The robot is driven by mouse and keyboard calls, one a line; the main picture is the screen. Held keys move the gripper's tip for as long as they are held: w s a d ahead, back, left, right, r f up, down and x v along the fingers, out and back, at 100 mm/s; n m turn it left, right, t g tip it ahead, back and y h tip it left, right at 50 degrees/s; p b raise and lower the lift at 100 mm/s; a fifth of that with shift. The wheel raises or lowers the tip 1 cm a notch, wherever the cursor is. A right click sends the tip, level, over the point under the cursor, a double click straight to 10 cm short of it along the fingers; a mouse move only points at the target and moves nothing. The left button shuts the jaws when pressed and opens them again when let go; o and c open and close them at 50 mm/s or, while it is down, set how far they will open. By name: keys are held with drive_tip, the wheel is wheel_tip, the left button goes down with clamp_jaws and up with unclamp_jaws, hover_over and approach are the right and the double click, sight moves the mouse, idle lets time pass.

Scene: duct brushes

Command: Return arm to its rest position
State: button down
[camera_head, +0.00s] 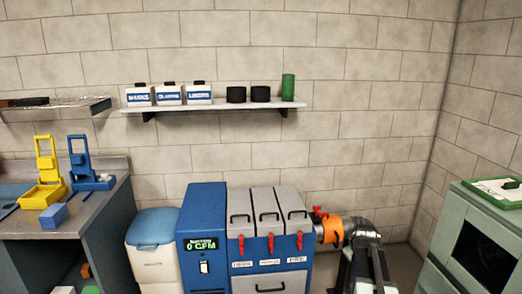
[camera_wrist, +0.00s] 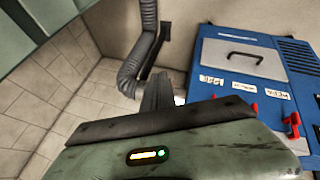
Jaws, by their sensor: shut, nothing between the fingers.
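My gripper (camera_wrist: 158,90) shows in the wrist view as dark fingers closed together beyond a worn green housing with a small lit yellow and green indicator. It is shut and empty. It points toward a dark corrugated duct hose (camera_wrist: 140,55), with the blue machine (camera_wrist: 225,75) to the right. I cannot tell whether the fingers touch the hose.
The machine has grey lidded bins (camera_head: 267,205), red handles and an orange collar (camera_head: 330,231). A white bin with a blue lid (camera_head: 152,228) stands left of it, beside a workbench (camera_head: 85,215). A wall shelf (camera_head: 215,107) holds boxes and canisters. A pale green cabinet (camera_head: 455,220) stands right.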

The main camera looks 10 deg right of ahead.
drive_tip(key=s+a+r+n+y+p, duration=0.1)
drive_tip(key=a+r+y+p, duration=0.1)
drive_tip(key=a, duration=1.4)
drive_tip(key=s+a+g+p, duration=0.25)
drive_tip(key=s+a, duration=0.45)
drive_tip(key=a, duration=0.5)
drive_tip(key=s+a+m+g+y, duration=0.1)
drive_tip(key=s+a+m+g, duration=0.1)
drive_tip(key=s, duration=0.6)
drive_tip(key=shift+f+m+g, duration=0.35)
drive_tip(key=shift+m+g, duration=0.3)
drive_tip(key=shift+m, duration=0.25)
drive_tip(key=shift+a, duration=0.1)
